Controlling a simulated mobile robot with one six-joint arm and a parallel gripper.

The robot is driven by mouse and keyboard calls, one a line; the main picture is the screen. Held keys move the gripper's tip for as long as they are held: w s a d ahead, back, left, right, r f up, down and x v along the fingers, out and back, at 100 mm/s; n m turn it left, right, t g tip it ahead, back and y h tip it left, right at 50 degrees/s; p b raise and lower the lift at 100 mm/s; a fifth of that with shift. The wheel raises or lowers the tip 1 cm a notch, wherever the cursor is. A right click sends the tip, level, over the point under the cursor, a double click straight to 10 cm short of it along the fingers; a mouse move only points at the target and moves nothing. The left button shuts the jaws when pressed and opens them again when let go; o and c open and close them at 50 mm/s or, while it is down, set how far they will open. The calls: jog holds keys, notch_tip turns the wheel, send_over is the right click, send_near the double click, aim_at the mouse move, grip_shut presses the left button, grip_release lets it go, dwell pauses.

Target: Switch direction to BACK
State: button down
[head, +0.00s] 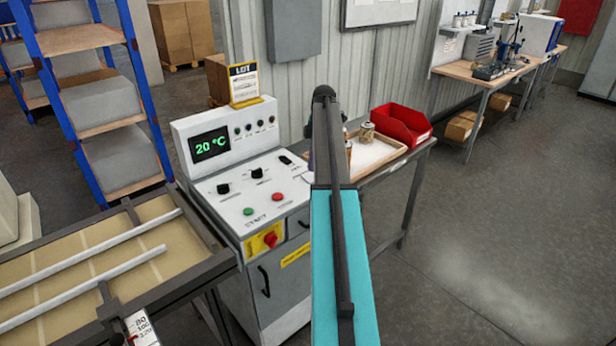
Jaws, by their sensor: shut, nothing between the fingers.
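The white control console (205,180) stands left of my arm, with a green 20 °C display (210,145) on its upright back. Its sloping top carries a left black knob (223,188), a middle black knob (257,172) and a black switch-like control (285,160) at the right. Their markings are too small to read, so I cannot tell which is the direction switch or how it is set. A green button (248,211) and a red button (277,197) sit below them. My arm rises right of the console; my gripper is hidden behind it.
A red emergency-stop knob (270,240) sits on the console front. A conveyor (180,290) is at left. A table behind my arm holds a wooden tray (385,163) with cans (367,132) and a red bin (402,127). The floor at right is clear.

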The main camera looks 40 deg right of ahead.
jog(key=shift+r+p, duration=0.65)
jog(key=shift+r, duration=0.85)
jog(key=shift+s, duration=0.1)
